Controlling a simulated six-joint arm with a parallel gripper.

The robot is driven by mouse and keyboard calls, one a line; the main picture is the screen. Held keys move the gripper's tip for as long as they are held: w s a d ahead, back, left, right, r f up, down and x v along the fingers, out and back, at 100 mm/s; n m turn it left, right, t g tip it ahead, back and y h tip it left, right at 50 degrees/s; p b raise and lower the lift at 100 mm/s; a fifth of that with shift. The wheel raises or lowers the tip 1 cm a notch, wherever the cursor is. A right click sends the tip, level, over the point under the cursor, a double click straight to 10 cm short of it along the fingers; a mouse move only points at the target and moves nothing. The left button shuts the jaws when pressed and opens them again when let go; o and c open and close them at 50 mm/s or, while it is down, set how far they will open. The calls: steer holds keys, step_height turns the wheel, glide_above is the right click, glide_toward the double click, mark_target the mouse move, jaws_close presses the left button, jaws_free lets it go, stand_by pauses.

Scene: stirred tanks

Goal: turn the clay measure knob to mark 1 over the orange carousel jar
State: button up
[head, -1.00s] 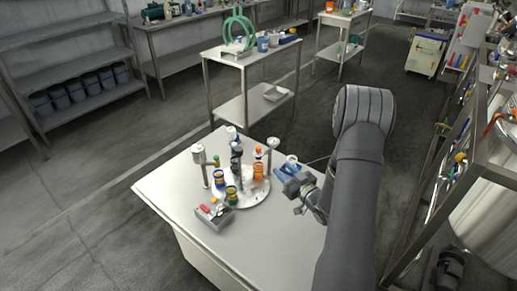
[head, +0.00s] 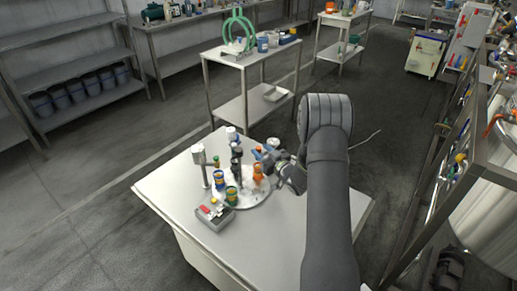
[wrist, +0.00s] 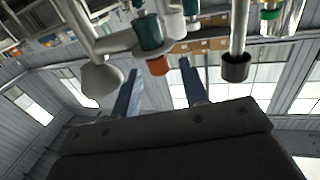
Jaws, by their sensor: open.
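The orange carousel jar (head: 258,176) stands on the right side of the round carousel plate (head: 250,200). My gripper (head: 266,150) is at the carousel's right edge, its blue fingers pointing left just above and behind the jar. In the wrist view, which is upside down, my open gripper (wrist: 160,68) frames an orange-brown round knob (wrist: 157,66) on a teal cylinder (wrist: 150,33). It looks like the clay measure knob. It shows between the fingertips, seemingly beyond them; I see no contact. Its mark cannot be read.
A grey cone (wrist: 101,76) hangs left of the fingers in the wrist view, and a dark cup (wrist: 236,67) on a post is at right. A grey box with a red part (head: 215,215) sits at the table's front. The table's right side is clear.

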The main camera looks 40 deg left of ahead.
steer(key=shift+x, duration=1.3)
jaws_close()
steer(key=shift+t, duration=0.3)
steer(key=shift+s+m+t+h, duration=0.1)
steer(key=shift+m+t+h, duration=0.4)
steer(key=shift+m+t, duration=0.6)
steer(key=shift+m+t+h, duration=1.6)
steer(key=shift+m+t, duration=0.1)
steer(key=shift+t, duration=1)
